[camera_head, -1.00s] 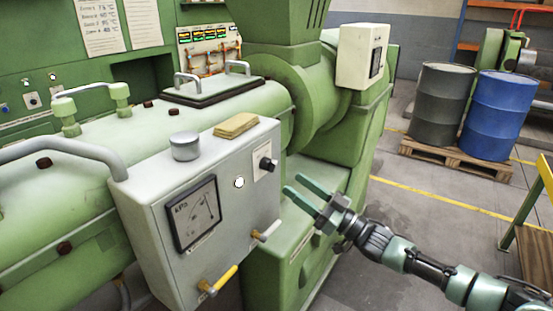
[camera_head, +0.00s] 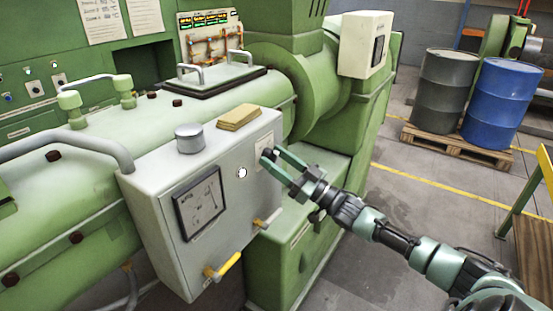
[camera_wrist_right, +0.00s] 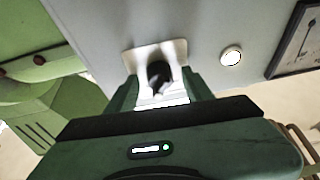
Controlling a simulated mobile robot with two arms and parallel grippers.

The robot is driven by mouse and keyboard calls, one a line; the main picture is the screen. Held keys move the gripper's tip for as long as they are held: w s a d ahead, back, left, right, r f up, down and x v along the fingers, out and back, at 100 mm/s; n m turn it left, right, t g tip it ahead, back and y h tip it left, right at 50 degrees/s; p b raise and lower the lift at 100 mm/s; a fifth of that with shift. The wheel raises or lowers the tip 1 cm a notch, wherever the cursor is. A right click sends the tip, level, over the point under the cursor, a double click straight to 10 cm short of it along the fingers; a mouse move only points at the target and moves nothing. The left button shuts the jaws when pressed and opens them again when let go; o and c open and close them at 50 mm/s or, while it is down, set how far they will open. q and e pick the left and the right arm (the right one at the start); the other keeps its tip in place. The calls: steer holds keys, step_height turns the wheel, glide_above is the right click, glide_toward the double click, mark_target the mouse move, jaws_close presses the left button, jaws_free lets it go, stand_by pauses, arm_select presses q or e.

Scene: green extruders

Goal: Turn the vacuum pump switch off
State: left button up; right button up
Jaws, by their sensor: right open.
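The vacuum pump switch is a black rotary knob (camera_wrist_right: 159,75) on a pale plate on the front of a grey control box (camera_head: 150,225). In the head view the plate (camera_head: 262,163) shows beside my fingers, which largely hide the knob. My right gripper (camera_head: 276,157) is at the knob, coming from the right. In the right wrist view its open fingers (camera_wrist_right: 160,92) stand on either side of the knob, with a gap on each side. I cannot tell whether the fingertips touch the plate. My left gripper is not in view.
The box has a gauge (camera_head: 200,204), a white round lamp (camera_head: 242,173) and two levers, the lower one yellow (camera_head: 228,264). A knob-like cylinder (camera_head: 189,138) and a yellow pad (camera_head: 239,117) sit on top. Drums (camera_head: 500,105) stand on a pallet at right.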

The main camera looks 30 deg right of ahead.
jaws_close()
steer(key=n+y+b, duration=0.1)
steer(key=n, duration=0.1)
steer(key=n+g+y+b, duration=0.1)
steer(key=n+b, duration=0.1)
steer(key=shift+d+f, duration=0.1)
steer(key=shift+f, duration=0.1)
steer(key=n+g+b, duration=0.1)
steer(key=n, duration=0.1)
steer(key=n+g+y+b, duration=0.1)
steer(key=n+b, duration=0.1)
steer(key=n, duration=0.1)
steer(key=shift+d+r+y, duration=0.1)
steer(key=shift+r+y, duration=0.05)
steer(key=shift+y, duration=0.15)
steer(key=n+g, duration=0.1)
steer(key=n, duration=0.1)
steer(key=n+g+b, duration=0.1)
steer(key=n, duration=0.1)
steer(key=shift+r+n+y+b, duration=0.15)
steer(key=shift+n+y+b, duration=0.15)
steer(key=shift+w+r+n+g, duration=0.1)
steer(key=shift+n+g, duration=0.7)
steer(key=shift+n, duration=1.3)
